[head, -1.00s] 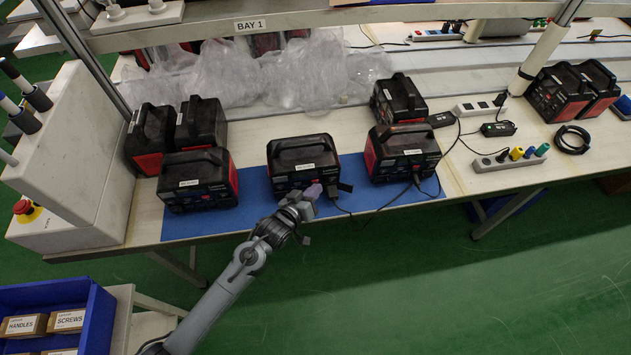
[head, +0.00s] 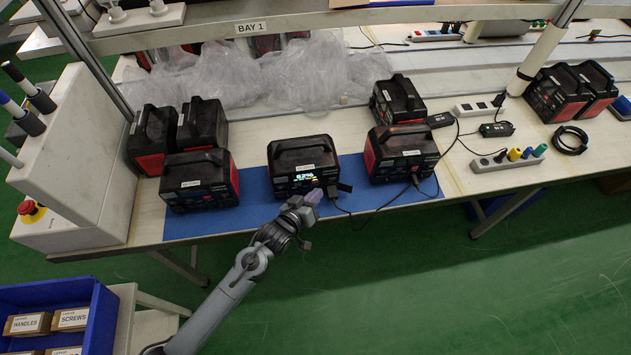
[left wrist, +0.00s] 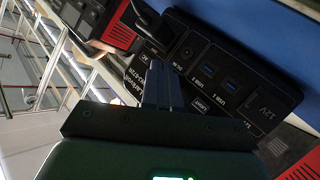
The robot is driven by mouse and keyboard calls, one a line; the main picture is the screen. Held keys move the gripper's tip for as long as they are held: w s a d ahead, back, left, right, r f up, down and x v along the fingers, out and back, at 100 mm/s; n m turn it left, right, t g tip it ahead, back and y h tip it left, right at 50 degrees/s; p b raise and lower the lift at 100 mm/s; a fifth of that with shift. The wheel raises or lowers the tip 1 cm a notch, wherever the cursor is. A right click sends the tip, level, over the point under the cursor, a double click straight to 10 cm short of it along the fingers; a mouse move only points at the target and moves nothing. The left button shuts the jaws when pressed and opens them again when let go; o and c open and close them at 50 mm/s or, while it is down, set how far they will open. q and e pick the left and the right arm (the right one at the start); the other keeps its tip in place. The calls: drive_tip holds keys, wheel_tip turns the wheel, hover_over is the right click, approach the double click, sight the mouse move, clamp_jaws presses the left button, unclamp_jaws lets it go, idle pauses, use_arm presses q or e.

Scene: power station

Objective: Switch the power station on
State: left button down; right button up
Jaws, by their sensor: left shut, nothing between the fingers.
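The middle power station (head: 303,155), black with a white top label, stands on the blue mat (head: 250,214). Its front display (head: 305,176) is lit with bright characters, too small to read. My left gripper (head: 314,196) is shut and empty, just in front of the station's lower front right. In the left wrist view the shut fingers (left wrist: 163,88) point at the station's front panel (left wrist: 225,75), with USB and 12V sockets and a plugged-in black connector (left wrist: 150,22). The fingers hide part of the panel; I cannot tell whether they touch it. My right gripper is out of view.
Other power stations stand on the mat to the left (head: 199,181) and right (head: 402,153). A black cable (head: 375,212) runs along the mat's front. A red emergency button (head: 28,207) is at the far left. Green floor (head: 430,290) lies open in front.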

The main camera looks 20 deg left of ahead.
use_arm(q)
drive_tip(key=shift+s+d+r+p, duration=0.15)
drive_tip(key=shift+s+d+p, duration=0.1)
drive_tip(key=shift+s+p, duration=0.2)
drive_tip(key=s+d+p, duration=0.2)
drive_tip(key=s+p, duration=0.1)
drive_tip(key=s, duration=0.1)
drive_tip(key=shift+s+d, duration=0.1)
drive_tip(key=shift+d, duration=0.3)
idle(0.3)
